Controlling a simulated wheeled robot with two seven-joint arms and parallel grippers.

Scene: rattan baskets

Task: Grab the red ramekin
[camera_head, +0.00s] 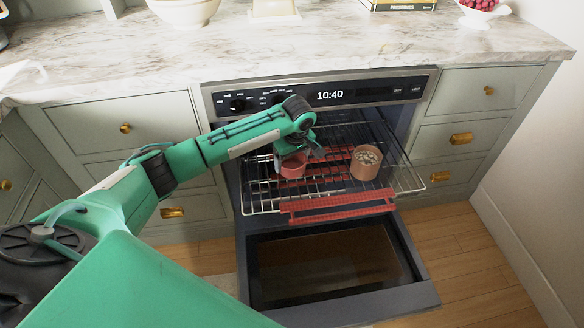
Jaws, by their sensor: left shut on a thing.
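The red ramekin (294,166) is at the oven rack, left of centre. My left gripper (293,152) reaches in from the left above it and is shut on it. The fingers and wrist cover part of its rim. I cannot tell whether its base still touches the rack. My right gripper is not in view.
A pinkish-brown cup with pale contents (365,168) stands on the pulled-out wire rack (410,180) to the right. A red strip (337,205) lies along the rack's front. The oven door (335,268) hangs open below. The marble counter (300,50) lies behind; drawers flank the oven.

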